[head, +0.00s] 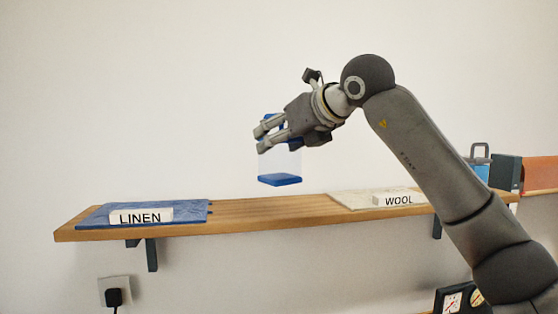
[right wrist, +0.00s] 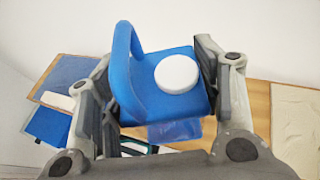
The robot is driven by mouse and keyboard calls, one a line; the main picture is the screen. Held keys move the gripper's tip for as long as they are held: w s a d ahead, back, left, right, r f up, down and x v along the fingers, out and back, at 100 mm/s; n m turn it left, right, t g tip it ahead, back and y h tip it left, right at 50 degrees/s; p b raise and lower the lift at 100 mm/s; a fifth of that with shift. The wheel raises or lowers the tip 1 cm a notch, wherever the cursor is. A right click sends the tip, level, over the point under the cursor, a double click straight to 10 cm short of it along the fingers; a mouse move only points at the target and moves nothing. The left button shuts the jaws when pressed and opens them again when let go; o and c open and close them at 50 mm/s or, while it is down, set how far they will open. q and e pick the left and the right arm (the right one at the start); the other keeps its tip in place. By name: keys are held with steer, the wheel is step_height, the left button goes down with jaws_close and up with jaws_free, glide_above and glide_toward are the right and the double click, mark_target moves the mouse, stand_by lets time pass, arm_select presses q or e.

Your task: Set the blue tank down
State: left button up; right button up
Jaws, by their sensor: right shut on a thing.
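The blue tank (head: 279,180) has a clear body, a blue base and a blue top. In the right wrist view its blue top (right wrist: 150,88) shows an arched handle and a round white cap. My right gripper (head: 262,137) is shut on the tank near its top. In the right wrist view my right gripper's fingers (right wrist: 160,95) stand on either side of the top. The tank hangs roughly upright in the air, its base apart from the wooden shelf (head: 270,213), over the bare middle. My left gripper is not in view.
A blue mat (head: 187,208) with a LINEN label (head: 141,216) lies on the shelf's left. A cream mat (head: 350,199) with a WOOL label (head: 398,200) lies on the right. The shelf between them is clear. A light-blue container (head: 481,170) stands partly behind my arm.

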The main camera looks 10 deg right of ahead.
steer(key=shift+w+f, duration=0.9)
steer(key=shift+f, duration=0.05)
steer(key=shift+w+f+p, duration=0.4)
steer(key=shift+f+p, duration=0.05)
steer(key=shift+f, duration=0.1)
step_height(320, 180, down, 2)
steer(key=shift+w+f+p, duration=0.1)
steer(key=shift+p, duration=0.4)
steer(key=shift+d+f, duration=0.15)
steer(key=shift+f, duration=0.45)
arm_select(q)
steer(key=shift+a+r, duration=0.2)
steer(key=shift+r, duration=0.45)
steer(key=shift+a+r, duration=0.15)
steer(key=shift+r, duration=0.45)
arm_select(e)
steer(key=o, duration=0.7)
steer(key=shift+f, duration=0.15)
steer(key=o, duration=0.5)
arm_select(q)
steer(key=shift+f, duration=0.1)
